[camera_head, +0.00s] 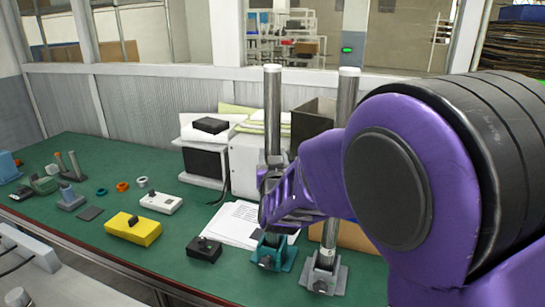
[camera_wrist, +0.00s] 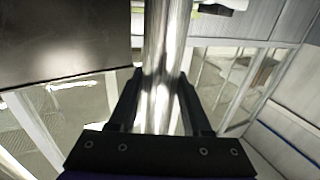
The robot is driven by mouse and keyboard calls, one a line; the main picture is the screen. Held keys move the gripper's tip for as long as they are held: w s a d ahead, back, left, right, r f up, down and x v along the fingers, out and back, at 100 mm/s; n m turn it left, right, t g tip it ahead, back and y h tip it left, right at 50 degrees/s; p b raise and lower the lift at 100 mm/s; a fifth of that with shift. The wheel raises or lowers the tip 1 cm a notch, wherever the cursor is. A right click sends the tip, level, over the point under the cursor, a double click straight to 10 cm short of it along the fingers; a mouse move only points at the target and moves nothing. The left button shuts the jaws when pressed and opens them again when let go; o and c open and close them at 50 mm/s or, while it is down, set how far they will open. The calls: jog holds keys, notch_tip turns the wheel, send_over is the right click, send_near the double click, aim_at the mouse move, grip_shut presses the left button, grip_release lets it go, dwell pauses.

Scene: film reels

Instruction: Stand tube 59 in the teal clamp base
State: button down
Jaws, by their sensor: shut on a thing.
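A tall shiny metal tube (camera_head: 272,105) with a white top stands upright in my gripper (camera_head: 277,190). In the wrist view the tube (camera_wrist: 165,45) runs between the two fingers (camera_wrist: 158,95), which are shut on it. The teal clamp base (camera_head: 287,262) sits on the green bench directly below. The tube's lower part meets the base's top in the picture, but I cannot tell how deep it sits. No number is readable on this tube, so I cannot confirm it is 59.
A second metal tube (camera_head: 347,105) stands in a grey clamp base (camera_head: 322,280) close to the right, partly behind my arm. A black box (camera_head: 204,250), yellow box (camera_head: 133,229) and white device (camera_head: 161,203) lie to the left. Papers (camera_head: 234,222) lie behind the teal base.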

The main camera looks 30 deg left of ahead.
jog(key=shift+f+b, duration=0.6)
jog(key=shift+b, duration=0.1)
jog(key=c, duration=0.6)
grip_release()
jog(key=shift+r, duration=0.1)
jog(key=b+v, duration=0.2)
jog(key=v, duration=0.9)
jog(key=shift+f, duration=0.25)
